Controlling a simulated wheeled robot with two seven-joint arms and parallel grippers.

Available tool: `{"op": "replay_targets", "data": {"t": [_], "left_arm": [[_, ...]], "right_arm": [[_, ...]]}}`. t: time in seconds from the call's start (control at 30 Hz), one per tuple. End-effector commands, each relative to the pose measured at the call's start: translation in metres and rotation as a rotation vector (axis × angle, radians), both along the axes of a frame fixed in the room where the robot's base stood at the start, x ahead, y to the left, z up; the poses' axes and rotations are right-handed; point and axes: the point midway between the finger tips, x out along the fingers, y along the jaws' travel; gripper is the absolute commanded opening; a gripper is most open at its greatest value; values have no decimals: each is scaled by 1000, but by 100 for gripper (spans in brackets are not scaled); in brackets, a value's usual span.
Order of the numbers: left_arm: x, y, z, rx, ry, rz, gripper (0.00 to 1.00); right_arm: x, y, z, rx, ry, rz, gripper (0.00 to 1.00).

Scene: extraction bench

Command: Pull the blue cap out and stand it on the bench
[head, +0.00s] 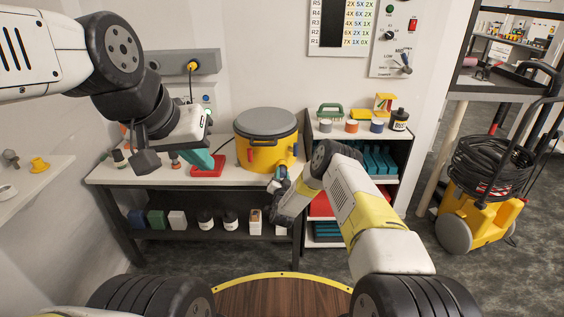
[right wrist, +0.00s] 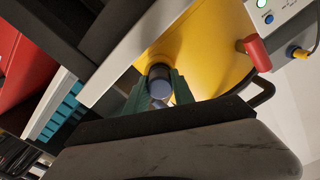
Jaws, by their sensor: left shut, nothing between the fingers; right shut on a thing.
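Whether the cap is still seated in the wall cannot be told. In the head view my right gripper (head: 281,178) is at the drum's lower right side, by the bench edge. My left gripper (head: 212,166) is shut and empty above the bench (head: 120,175), left of the drum, near a red block.
The yellow drum (head: 262,153) with a grey lid stands on the bench; a red plug (right wrist: 257,52) sticks out of its side. A shelf unit (head: 397,160) with small items stands close on the right. A wall panel (head: 185,65) is behind.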

Motion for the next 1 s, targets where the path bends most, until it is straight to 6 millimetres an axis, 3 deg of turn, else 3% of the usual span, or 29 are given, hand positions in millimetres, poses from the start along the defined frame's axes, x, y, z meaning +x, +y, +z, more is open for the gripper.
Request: {"op": "replay_targets", "data": {"t": [1.0], "left_arm": [[0,0,0,0,0,0,0]], "right_arm": [[-31,0,0,0,0,0,0]]}}
